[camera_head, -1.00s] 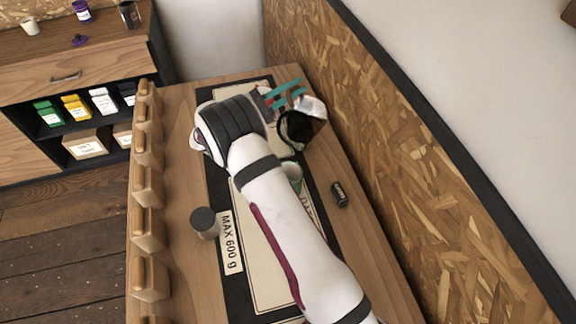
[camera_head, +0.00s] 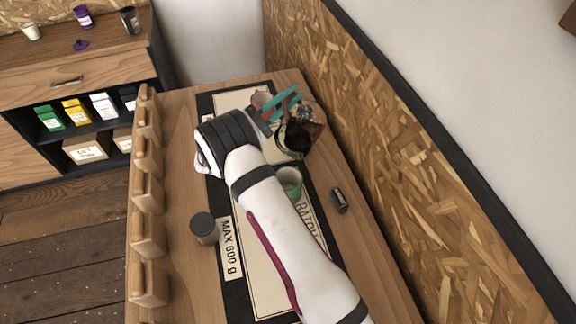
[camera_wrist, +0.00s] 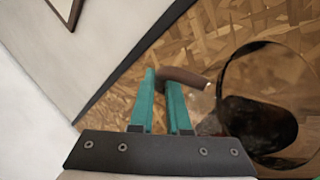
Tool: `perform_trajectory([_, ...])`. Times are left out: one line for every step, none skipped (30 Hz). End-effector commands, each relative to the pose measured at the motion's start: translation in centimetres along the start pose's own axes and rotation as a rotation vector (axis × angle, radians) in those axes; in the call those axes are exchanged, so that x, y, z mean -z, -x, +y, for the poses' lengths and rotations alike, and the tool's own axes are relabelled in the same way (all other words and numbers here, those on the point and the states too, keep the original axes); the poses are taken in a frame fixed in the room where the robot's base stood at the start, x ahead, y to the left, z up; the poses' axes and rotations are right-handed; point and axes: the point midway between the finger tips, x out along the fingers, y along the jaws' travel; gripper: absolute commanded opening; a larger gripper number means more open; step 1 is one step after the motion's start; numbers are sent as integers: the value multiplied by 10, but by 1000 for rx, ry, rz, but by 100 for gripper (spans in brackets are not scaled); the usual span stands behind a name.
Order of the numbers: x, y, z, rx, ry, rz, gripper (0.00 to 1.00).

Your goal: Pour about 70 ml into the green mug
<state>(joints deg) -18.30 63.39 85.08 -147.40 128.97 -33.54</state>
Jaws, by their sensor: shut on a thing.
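My gripper (camera_head: 288,103) has teal fingers and is shut on the brown handle (camera_wrist: 183,77) of a glass carafe. The carafe (camera_head: 299,137) holds dark liquid, which also shows through the round glass in the wrist view (camera_wrist: 262,125). It is held over the far part of the counter, beyond the green mug, and looks tilted. The green mug (camera_head: 291,176) stands on the mat, partly hidden by my arm. I cannot see its contents clearly, and no stream of liquid is visible.
A pinkish cup (camera_head: 262,99) stands behind my gripper. A grey cylinder (camera_head: 204,228) is left of my arm and a small dark cylinder (camera_head: 339,200) is right of it. An OSB wall (camera_head: 400,170) borders the counter's right side. Wooden blocks (camera_head: 148,232) line its left edge.

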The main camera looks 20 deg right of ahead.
Motion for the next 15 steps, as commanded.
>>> perform_trajectory([0,2,0,-6,-4,-4,0])
perform_trajectory([0,2,-2,-11,-4,-9,0])
perform_trajectory([0,3,-2,-20,-4,-14,0])
perform_trajectory([0,4,-3,-23,-8,-18,0])
perform_trajectory([0,5,-4,-29,-6,-23,0])
perform_trajectory([0,6,-5,-38,-6,-29,0])
perform_trajectory([0,8,-5,-40,-11,-34,0])
perform_trajectory([0,8,-5,-44,-9,-36,0])
perform_trajectory([0,9,-5,-49,-10,-40,0])
perform_trajectory([0,9,-6,-50,-12,-42,0])
perform_trajectory([1,10,-6,-53,-12,-45,0])
perform_trajectory([1,10,-6,-57,-11,-49,0])
perform_trajectory([1,11,-6,-59,-13,-50,0])
perform_trajectory([2,11,-6,-60,-12,-52,0])
perform_trajectory([2,11,-5,-61,-11,-53,0])
